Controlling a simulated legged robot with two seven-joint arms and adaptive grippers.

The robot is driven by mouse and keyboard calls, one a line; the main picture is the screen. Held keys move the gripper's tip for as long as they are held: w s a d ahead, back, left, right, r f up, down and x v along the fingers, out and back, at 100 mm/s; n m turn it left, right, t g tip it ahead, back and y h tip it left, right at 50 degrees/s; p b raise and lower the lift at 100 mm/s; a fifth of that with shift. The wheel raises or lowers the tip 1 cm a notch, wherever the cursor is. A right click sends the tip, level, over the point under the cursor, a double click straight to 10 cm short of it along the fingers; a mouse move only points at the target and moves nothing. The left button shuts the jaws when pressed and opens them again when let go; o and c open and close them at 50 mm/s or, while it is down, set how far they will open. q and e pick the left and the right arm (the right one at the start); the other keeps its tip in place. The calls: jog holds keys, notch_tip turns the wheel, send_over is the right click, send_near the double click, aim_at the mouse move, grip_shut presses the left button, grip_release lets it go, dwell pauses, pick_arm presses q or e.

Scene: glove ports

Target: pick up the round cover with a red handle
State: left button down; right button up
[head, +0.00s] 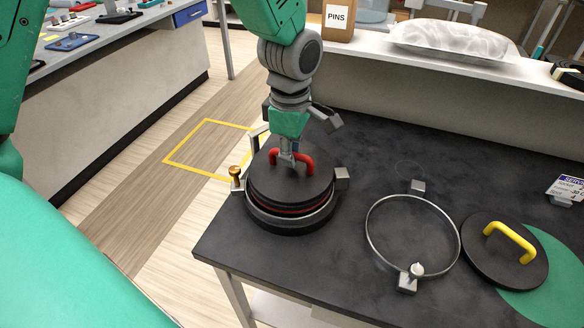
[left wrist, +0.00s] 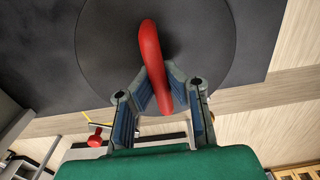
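The round cover (head: 315,187) is a black disc with a red handle (head: 304,161). It lies level on a round port (head: 290,226) at the left end of the dark bench, with a thin red band showing under its edge. In the left wrist view the red handle (left wrist: 151,55) runs between the fingers, over the dark disc (left wrist: 210,40). My left gripper (head: 287,158) points down from above, its fingertips (left wrist: 161,88) close against both sides of the handle. The far side of the grip is hidden. My right gripper is not in view.
To the right lie an open metal ring (head: 369,236) and a black cover with a yellow handle (head: 509,243). A pale ledge with a PINS box (head: 337,20) runs behind.

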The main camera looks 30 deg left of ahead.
pick_arm(q)
jog(key=shift+w, duration=0.1)
notch_tip(320, 180, up, 10)
jog(key=shift+f, duration=0.25)
jog(key=shift+g, duration=0.3)
jog(key=shift+f+b, duration=0.7)
jog(key=shift+f, duration=3.2)
jog(key=shift+p, duration=0.55)
jog(key=shift+p, duration=0.5)
jog(key=shift+p, duration=0.5)
